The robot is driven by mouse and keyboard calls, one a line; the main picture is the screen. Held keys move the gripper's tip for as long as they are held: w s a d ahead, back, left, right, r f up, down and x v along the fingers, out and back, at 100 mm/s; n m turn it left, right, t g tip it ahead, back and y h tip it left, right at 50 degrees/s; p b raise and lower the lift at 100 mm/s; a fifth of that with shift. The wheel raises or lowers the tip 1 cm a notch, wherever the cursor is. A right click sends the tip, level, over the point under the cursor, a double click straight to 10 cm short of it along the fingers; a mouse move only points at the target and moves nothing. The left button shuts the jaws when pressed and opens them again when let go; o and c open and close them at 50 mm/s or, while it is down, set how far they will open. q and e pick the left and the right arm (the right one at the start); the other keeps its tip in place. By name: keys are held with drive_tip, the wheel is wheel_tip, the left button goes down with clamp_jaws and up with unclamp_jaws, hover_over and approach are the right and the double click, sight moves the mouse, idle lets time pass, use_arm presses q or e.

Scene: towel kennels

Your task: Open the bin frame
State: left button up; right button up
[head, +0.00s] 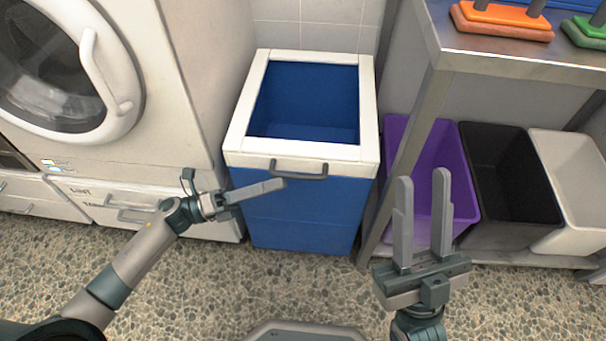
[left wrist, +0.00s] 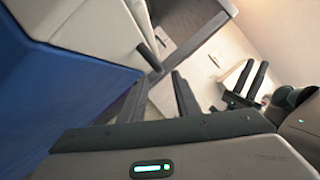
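The bin (head: 300,215) is a blue box with a white rectangular frame (head: 245,105) lying flat on its top. The frame surrounds an open blue interior. A grey bar handle (head: 299,171) is on the frame's front edge. My left gripper (head: 236,178) is open and empty, in front of the bin's left part; one finger reaches right to just below the handle's left end. Whether it touches is unclear. In the left wrist view the blue bin side (left wrist: 60,90) and white frame (left wrist: 90,30) fill the left. My right gripper (head: 422,182) is open and empty, right of the bin.
A white washer-like machine (head: 160,80) with drawers stands close on the bin's left. A metal table (head: 480,62) stands at the right, with purple (head: 455,165), black (head: 515,185) and white (head: 575,165) tubs beneath. Speckled floor in front is clear.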

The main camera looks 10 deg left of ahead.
sight(303, 175)
use_arm(q)
drive_tip(key=x, duration=0.7)
drive_tip(key=shift+w+d, duration=0.15)
drive_tip(key=shift+d, duration=0.1)
drive_tip(key=shift+c, duration=0.6)
clamp_jaws()
